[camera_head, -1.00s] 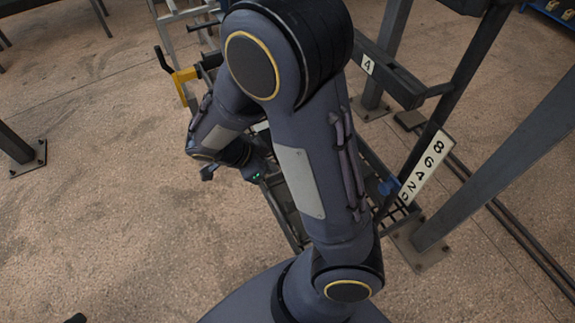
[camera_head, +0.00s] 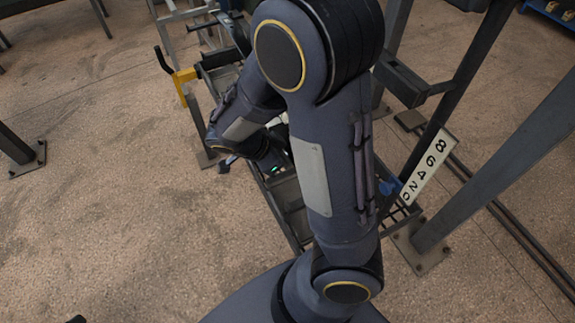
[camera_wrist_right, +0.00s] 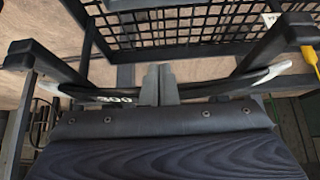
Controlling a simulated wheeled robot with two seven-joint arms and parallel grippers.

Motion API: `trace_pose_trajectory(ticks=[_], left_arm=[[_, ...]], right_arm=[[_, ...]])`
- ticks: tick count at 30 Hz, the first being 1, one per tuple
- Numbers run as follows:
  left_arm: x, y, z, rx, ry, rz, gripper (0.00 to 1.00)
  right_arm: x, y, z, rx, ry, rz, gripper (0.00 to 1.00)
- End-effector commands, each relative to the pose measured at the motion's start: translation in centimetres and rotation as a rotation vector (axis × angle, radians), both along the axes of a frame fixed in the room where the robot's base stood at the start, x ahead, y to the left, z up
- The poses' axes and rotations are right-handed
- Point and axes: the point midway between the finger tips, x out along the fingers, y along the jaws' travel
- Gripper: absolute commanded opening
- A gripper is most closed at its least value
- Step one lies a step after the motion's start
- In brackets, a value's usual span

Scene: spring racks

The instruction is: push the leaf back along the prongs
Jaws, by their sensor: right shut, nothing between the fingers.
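The leaf (camera_wrist_right: 215,91) is a long, dark, slightly curved bar with pale ends and a white "300" mark. In the right wrist view it lies across two dark prongs, the left prong (camera_wrist_right: 50,62) and the right prong (camera_wrist_right: 265,47). My right gripper (camera_wrist_right: 160,75) is shut and empty. Its fingertips are at the middle of the leaf and overlap it in the picture; I cannot tell whether they touch. In the head view my arm hides the leaf, and the right gripper's fingers are mostly hidden. My left gripper is out of view.
A black mesh panel (camera_wrist_right: 190,27) lies beyond the leaf. In the head view, a number scale (camera_head: 427,167) and dark posts stand at right. A yellow bracket (camera_head: 185,76) with a black handle is at upper left.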

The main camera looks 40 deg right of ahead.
Motion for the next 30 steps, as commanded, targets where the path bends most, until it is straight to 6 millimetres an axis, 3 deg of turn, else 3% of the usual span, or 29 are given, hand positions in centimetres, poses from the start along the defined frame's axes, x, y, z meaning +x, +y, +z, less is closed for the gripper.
trace_pose_trajectory(ticks=[30], left_arm=[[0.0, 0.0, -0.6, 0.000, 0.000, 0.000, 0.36]], right_arm=[[-1.0, -4.0, 0.0, 0.000, 0.000, -0.002, 0.00]])
